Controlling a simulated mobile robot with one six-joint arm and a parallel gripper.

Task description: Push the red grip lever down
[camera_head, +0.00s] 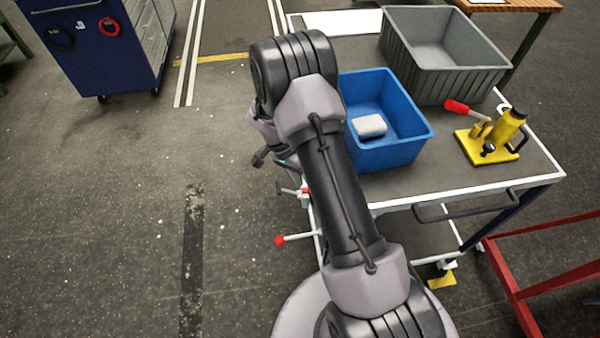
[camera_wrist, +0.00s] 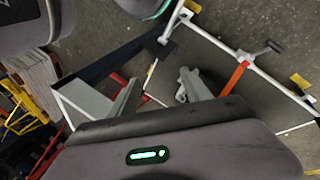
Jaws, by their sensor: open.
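A lever with a red grip (camera_head: 457,106) angles up to the left from the yellow bottle jack (camera_head: 492,137) on the right part of the table. A second rod with a red ball end (camera_head: 281,240) sticks out left from the table's near-left side, low down. My gripper (camera_head: 262,158) is left of the table in the head view, small and partly hidden behind my arm. It is apart from both red ends. In the wrist view my gripper (camera_wrist: 157,82) has its two grey fingers spread, with nothing seen held between them. I cannot clearly identify either lever in the wrist view.
A blue bin (camera_head: 400,151) with a pale block (camera_head: 369,126) inside stands beside my arm. A grey crate (camera_head: 455,85) is behind it. A red frame (camera_head: 510,275) stands at lower right. A blue cabinet (camera_head: 90,45) is far left. The floor on the left is clear.

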